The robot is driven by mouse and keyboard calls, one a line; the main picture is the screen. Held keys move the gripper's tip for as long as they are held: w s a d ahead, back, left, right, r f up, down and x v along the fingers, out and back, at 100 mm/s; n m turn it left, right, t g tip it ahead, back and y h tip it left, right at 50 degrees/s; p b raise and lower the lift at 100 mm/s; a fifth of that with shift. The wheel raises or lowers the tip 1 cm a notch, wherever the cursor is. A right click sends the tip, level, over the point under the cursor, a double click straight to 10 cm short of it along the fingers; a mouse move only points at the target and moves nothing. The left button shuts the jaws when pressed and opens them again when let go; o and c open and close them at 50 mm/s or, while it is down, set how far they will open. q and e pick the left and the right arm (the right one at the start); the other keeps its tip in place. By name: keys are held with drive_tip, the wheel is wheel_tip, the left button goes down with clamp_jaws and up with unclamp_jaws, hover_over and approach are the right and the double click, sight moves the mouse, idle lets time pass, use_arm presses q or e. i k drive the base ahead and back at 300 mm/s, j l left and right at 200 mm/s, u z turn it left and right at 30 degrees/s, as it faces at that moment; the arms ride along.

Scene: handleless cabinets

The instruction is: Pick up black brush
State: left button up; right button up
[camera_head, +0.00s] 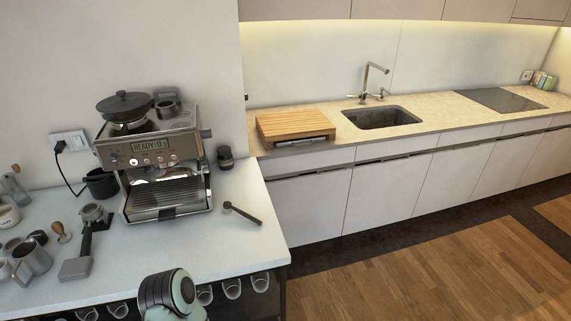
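The black brush (245,214) lies on the white counter, right of the espresso machine and near the counter's right edge. Its head points to the upper left and its handle to the lower right. A rounded part of my own arm shows at the bottom, in front of the counter's front edge. Neither gripper's fingers show in this view. Nothing touches the brush.
The espresso machine (162,165) stands behind and left of the brush. A small dark jar (225,159) is behind it. A portafilter (88,238), a metal pitcher (33,257) and cups crowd the left. The counter (190,245) around the brush is clear.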

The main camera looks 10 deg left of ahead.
sight(227, 206)
drive_tip(key=u, duration=0.8)
drive_tip(key=k+l, duration=0.05)
